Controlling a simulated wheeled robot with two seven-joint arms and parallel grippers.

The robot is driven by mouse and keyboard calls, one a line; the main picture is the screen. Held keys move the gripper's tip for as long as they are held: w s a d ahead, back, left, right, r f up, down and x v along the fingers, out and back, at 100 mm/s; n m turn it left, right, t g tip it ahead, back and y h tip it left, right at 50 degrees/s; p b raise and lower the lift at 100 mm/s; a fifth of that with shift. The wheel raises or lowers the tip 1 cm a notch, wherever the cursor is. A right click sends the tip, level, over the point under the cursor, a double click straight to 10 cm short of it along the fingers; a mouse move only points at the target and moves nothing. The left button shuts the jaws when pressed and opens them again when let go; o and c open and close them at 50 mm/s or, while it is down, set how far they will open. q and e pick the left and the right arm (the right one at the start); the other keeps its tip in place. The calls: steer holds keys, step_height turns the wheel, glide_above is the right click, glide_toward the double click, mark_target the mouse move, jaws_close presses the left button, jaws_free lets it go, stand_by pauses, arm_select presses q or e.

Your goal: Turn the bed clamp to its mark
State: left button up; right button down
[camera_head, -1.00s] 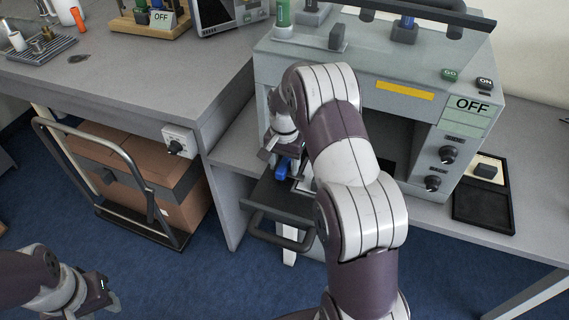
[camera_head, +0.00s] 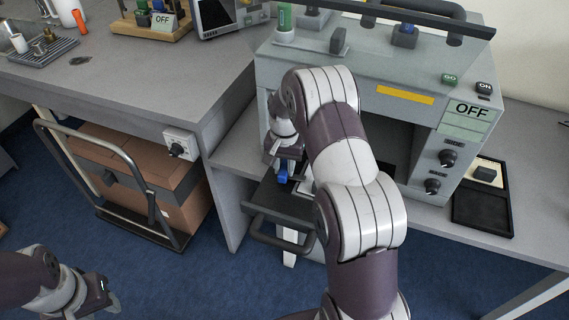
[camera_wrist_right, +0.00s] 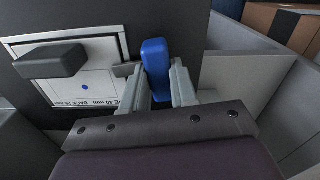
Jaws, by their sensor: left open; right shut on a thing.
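The bed clamp is a blue lever (camera_head: 282,176) on the dark pulled-out bed of the grey machine. It also shows in the right wrist view (camera_wrist_right: 154,68), standing up between the fingers. My right gripper (camera_wrist_right: 160,88) is shut on this blue lever, with a finger on each side of it. In the head view my right arm hides much of the bed and part of the machine's opening. In the right wrist view a white plate (camera_wrist_right: 95,88) with printed text and a blue dot lies left of the lever. My left gripper (camera_head: 110,299) is open and empty, low at the left above the floor.
The grey machine (camera_head: 330,68) carries an OFF display, green and dark buttons and two black knobs. A black tray (camera_head: 482,212) lies to its right. A trolley with a brown box (camera_head: 140,175) stands under the left table. Blue floor is free between.

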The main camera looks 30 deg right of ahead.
steer(key=n+p, duration=0.1)
steer(key=n, duration=0.2)
steer(key=shift+s+a+p, duration=0.1)
steer(key=shift+s+p, duration=0.05)
steer(key=shift+p, duration=0.25)
steer(key=n+p, duration=0.1)
steer(key=n, duration=0.4)
steer(key=shift+f+p, duration=0.1)
steer(key=shift+p, duration=0.2)
steer(key=n+p, duration=0.1)
steer(key=n, duration=0.3)
steer(key=shift+s, duration=0.1)
steer(key=shift+f+n+p, duration=0.15)
steer(key=shift+n+p, duration=0.2)
steer(key=shift+n, duration=1.75)
steer(key=c, duration=0.9)
jaws_free()
steer(key=shift+c, duration=0.2)
steer(key=shift+o, duration=0.3)
